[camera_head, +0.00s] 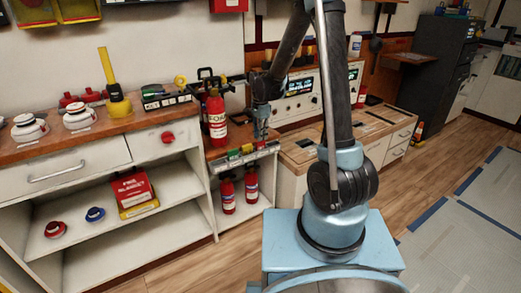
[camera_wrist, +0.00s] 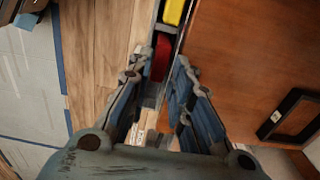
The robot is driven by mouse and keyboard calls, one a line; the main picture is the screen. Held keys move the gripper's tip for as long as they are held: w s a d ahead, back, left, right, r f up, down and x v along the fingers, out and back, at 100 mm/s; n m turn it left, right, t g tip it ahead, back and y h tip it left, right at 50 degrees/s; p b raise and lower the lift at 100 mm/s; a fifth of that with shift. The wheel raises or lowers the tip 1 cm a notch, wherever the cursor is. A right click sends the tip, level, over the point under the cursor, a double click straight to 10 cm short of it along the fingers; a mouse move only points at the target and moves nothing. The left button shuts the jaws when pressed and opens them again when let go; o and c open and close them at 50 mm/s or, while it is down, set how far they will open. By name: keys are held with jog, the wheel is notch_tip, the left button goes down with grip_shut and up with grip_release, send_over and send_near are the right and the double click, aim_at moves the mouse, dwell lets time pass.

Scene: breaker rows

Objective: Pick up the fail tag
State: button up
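A narrow grey rail (camera_head: 238,163) on the front edge of the wooden counter holds small coloured tags. A red tag (camera_head: 260,146), likely the fail tag, is at its right part; no lettering on it is readable. In the wrist view the red tag (camera_wrist: 161,57) lies in the rail, with a yellow tag (camera_wrist: 173,11) beyond it. My gripper (camera_head: 262,133) is above the right part of the rail. In the wrist view my gripper (camera_wrist: 158,75) is open, its fingers on either side of the line of the rail, with nothing held. Contact with the red tag cannot be told.
A yellow tag (camera_head: 247,149) and a green tag (camera_head: 234,155) sit left of the red one. A fire extinguisher (camera_head: 216,116) stands on the counter close left of my gripper. A black frame (camera_wrist: 291,116) lies on the wood. Floor is clear at right.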

aim_at(260, 147)
jog(key=shift+f, duration=1.35)
grip_shut()
